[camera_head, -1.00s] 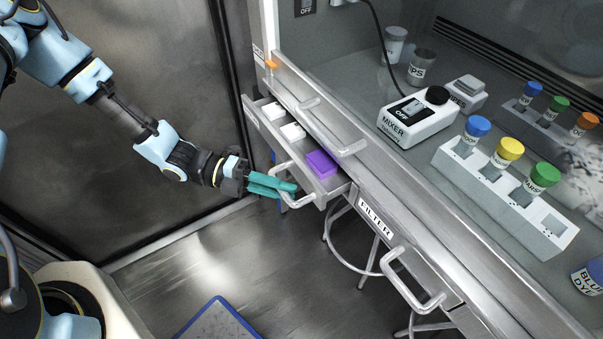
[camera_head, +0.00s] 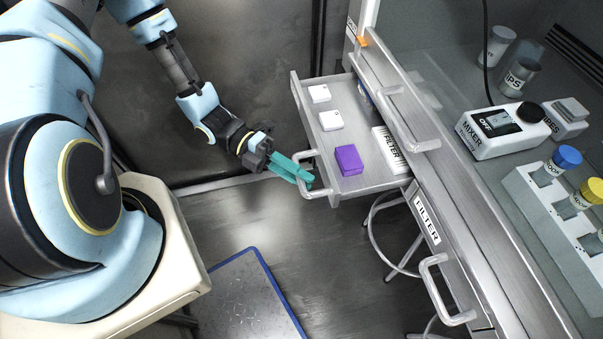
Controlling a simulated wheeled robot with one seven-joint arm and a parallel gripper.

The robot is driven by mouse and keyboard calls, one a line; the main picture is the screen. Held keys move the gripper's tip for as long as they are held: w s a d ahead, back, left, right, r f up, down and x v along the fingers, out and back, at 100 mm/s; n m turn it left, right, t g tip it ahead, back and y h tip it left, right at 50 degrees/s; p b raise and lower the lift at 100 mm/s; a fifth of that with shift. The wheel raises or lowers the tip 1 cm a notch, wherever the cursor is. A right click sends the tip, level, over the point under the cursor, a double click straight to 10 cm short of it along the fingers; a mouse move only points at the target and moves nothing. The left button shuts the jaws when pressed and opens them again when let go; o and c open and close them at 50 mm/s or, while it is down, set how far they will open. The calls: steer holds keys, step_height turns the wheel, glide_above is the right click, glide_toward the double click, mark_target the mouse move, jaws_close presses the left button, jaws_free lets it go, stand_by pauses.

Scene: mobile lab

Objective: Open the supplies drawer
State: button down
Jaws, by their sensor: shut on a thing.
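The supplies drawer (camera_head: 365,183) is pulled well out from under the bench at the middle of the head view. Inside it lie a purple box (camera_head: 348,160), two small white boxes (camera_head: 331,120) and a white box labelled FILTER (camera_head: 387,150) near the back right. My gripper (camera_head: 304,180) has teal fingers and is shut on the drawer's grey handle (camera_head: 317,192) at its front. The fingertips partly cover the handle.
A closed drawer labelled FILTER (camera_head: 427,222) with its own handle (camera_head: 440,290) is to the right. A mixer (camera_head: 500,130) and a vial rack (camera_head: 560,210) stand on the bench. A stool (camera_head: 385,235) is below. A blue-edged plate (camera_head: 250,295) lies on the floor.

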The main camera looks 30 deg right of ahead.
steer(key=c, duration=0.8)
jaws_free()
steer(key=b+v, duration=0.2)
steer(key=v, duration=0.9)
steer(key=shift+b, duration=0.4)
steer(key=shift+d, duration=0.1)
steer(key=w+a+r+m+t+y, duration=0.3)
steer(key=w+a+r+m+t, duration=0.3)
steer(key=m, duration=0.7)
steer(key=w+a+r+m+t+y, duration=0.4)
steer(key=w+a+r+m+t, duration=0.2)
steer(key=a+r+m+t, duration=0.4)
steer(key=a+m, duration=0.3)
steer(key=a, duration=0.2)
steer(key=shift+w+r, duration=0.25)
steer(key=shift+r, duration=0.05)
